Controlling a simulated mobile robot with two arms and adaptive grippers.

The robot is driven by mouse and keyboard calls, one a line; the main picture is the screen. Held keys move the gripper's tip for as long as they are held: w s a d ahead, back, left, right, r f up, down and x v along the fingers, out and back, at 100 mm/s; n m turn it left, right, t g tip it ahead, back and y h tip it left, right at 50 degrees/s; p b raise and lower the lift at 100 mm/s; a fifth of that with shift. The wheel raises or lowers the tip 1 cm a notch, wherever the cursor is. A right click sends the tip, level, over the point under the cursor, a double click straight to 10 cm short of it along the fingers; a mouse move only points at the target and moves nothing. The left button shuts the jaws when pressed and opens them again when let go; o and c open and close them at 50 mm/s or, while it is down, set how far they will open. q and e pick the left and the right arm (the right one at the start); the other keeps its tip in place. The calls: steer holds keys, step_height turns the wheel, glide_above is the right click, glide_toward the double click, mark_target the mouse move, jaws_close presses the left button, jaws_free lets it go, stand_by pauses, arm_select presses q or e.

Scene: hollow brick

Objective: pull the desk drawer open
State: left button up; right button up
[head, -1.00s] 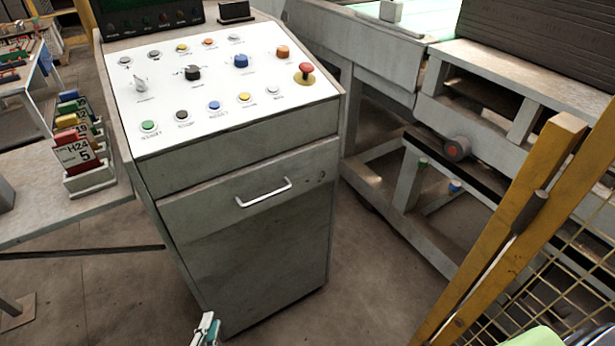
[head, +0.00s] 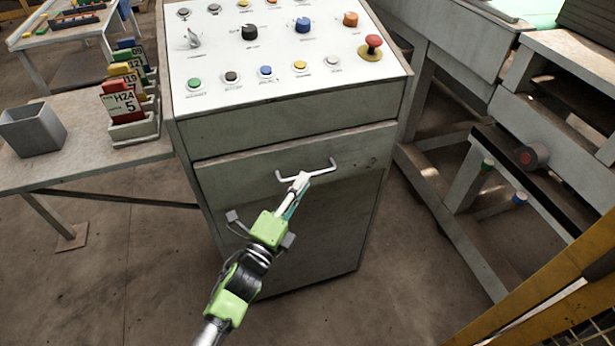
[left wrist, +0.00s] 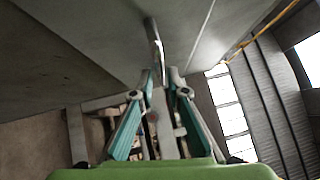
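The desk drawer (head: 235,172) is the grey front panel below the button console, and it looks closed. Its pale bar handle (head: 327,168) runs across the front; it also shows in the left wrist view (left wrist: 154,38). My left gripper (head: 299,181) is at the handle's middle and covers part of it. In the left wrist view my left gripper's fingertips (left wrist: 162,77) stand apart with the end of the handle bar between them. A gap shows beside the bar, so the fingers look open around it; contact is unclear. My right gripper is in neither view now.
The white console panel (head: 280,50) with several buttons tops the cabinet. A side table (head: 80,160) at left holds a grey bin (head: 32,130) and card holders. A grey workbench (head: 560,110) and yellow fence (head: 540,300) stand at right. The floor in front is clear.

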arm_select(q)
steer(key=shift+b+x, duration=0.3)
steer(key=shift+x, duration=1.45)
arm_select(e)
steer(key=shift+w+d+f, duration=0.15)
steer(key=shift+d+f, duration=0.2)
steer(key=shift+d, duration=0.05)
arm_select(q)
jaws_close()
